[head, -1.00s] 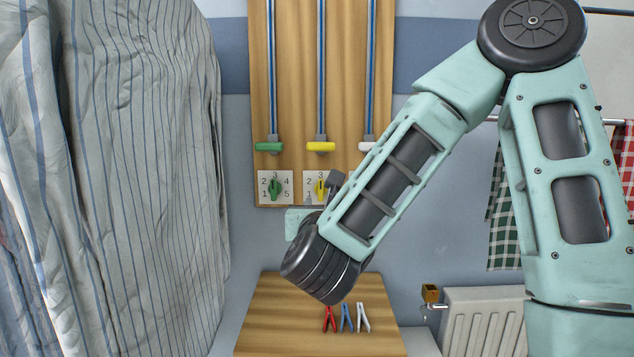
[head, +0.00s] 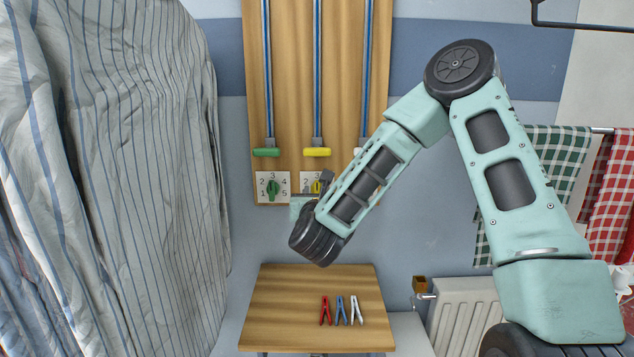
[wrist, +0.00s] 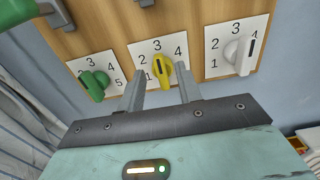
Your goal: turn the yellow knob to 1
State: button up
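The yellow knob (wrist: 161,72) sits on a white dial plate (wrist: 140,50) numbered around its edge, in the middle of the wrist view. Its black mark points up, roughly toward the 3. My gripper (wrist: 160,68) is open, with one finger on each side of the knob; I cannot tell whether either finger touches it. In the head view the yellow knob (head: 317,187) is partly hidden behind my gripper and wrist.
A green knob (wrist: 94,86) is on the left and a white knob (wrist: 239,55) on the right, close by on the wooden board (head: 285,90). Slider handles hang above. A small table (head: 290,310) with clothespins stands below. Striped cloth (head: 120,150) fills the left.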

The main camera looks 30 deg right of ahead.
aim_at(317, 188)
jog(key=shift+p+x, duration=0.35)
jog(key=shift+x, duration=1.95)
jog(key=c, duration=0.6)
jog(key=shift+c, duration=0.2)
